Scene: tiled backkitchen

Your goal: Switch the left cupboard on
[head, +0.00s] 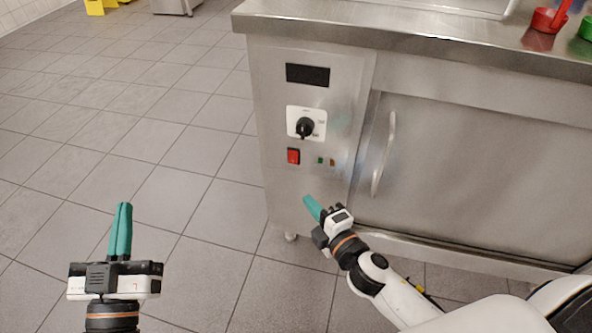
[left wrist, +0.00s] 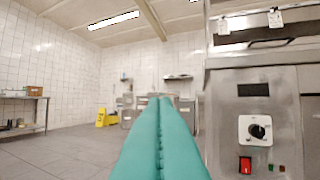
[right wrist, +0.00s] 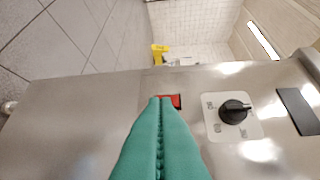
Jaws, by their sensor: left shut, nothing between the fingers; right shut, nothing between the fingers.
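The steel cupboard (head: 340,190) stands right of centre in the head view. Its left panel carries a dark display (head: 307,75), a black knob (head: 305,126) on a white plate, a red switch (head: 293,156) and two small indicators (head: 325,161). My right gripper (head: 308,202) is shut and empty, in front of the panel below the red switch. In the right wrist view, the closed fingertips overlap part of the red switch (right wrist: 174,101); I cannot tell whether they touch it. My left gripper (head: 124,207) is shut and empty over the floor, left of the cupboard.
A cupboard door with a vertical handle (head: 384,154) is right of the panel. The steel worktop (head: 400,30) overhangs it, with a red container (head: 543,20) at its right. Tiled floor (head: 150,140) on the left is clear. A yellow floor sign (left wrist: 101,117) stands far back.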

